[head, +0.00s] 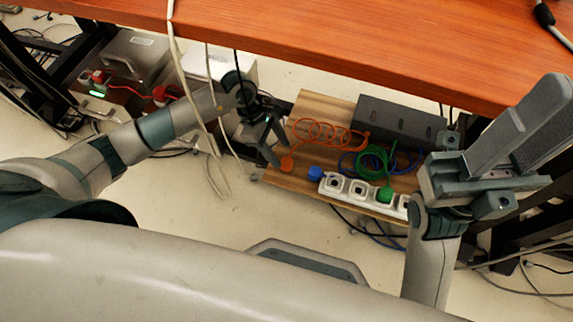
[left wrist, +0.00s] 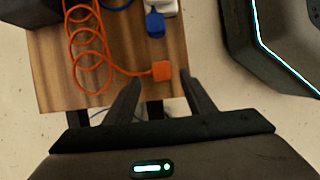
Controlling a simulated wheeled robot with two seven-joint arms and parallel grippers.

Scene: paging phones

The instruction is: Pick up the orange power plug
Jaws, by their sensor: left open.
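The orange power plug (head: 287,163) lies near the left edge of a wooden board, with its coiled orange cord (head: 330,133) running off to the right.
A white power strip (head: 360,189) carries a green plug (head: 384,194); a blue plug (head: 316,173) lies at its left end. A dark box (head: 400,124) stands behind the cords. The orange-brown desk (head: 330,38) overhangs the back. White cables (head: 190,90) hang across my left arm.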

